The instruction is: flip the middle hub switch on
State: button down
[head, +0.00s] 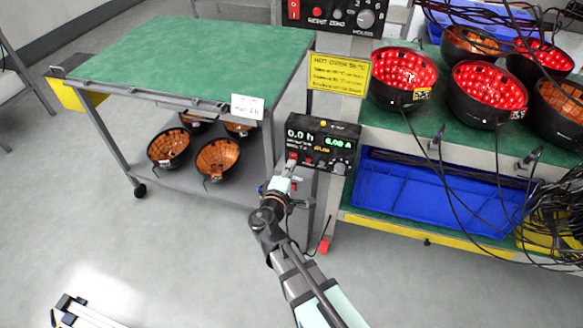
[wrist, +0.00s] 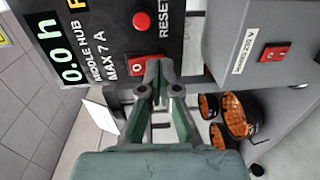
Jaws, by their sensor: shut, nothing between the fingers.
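The middle hub panel (head: 322,143) is a black box with lit displays reading 0.0 h and 0.00 A in the head view. In the wrist view the panel (wrist: 105,35) appears turned on its side, lettered for the middle hub and MAX 7 A. Its red rocker switch (wrist: 139,63) is partly hidden behind my fingertips; I cannot tell its position. My gripper (wrist: 157,68) is shut and empty, its tips right at the switch. I cannot tell whether they touch it. In the head view my gripper (head: 287,172) is at the panel's lower left.
A red button (wrist: 142,20) marked RESET is beside the switch. A grey box with another red rocker (wrist: 275,54) is close on the right. A green-topped cart (head: 190,60) stands left, copper bowls (head: 218,157) below. Red-lit bowls (head: 488,92) and cables crowd the right bench.

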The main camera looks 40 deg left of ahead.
jog(key=f+b+v, duration=0.2)
jog(key=v, duration=1.1)
jog(key=shift+s+f, duration=0.2)
jog(key=shift+f, duration=0.2)
jog(key=shift+d, duration=0.1)
jog(key=w+d+f+m+g+h, duration=0.2)
jog(key=d+f+m+g+h, duration=0.8)
jog(key=d+f, duration=1.6)
jog(key=s+d+f+m+g+y, duration=0.1)
jog(key=s+d+f+m+g, duration=0.4)
jog(key=d, duration=0.4)
jog(key=s+d+f+m+g+y, duration=0.2)
jog(key=s+d+f+m+g, duration=0.15)
jog(key=s+d+g, duration=0.35)
jog(key=s+d+f+m+g+y, duration=0.1)
jog(key=s+d+f+m+g, duration=0.3)
jog(key=d, duration=0.6)
notch_tip(320, 180, up, 15)
jog(key=w+t+p, duration=0.1)
jog(key=t+p, duration=0.2)
jog(key=p, duration=1.4)
jog(key=shift+w, duration=0.35)
jog(key=shift+a+n, duration=0.1)
jog(key=shift+n, duration=0.15)
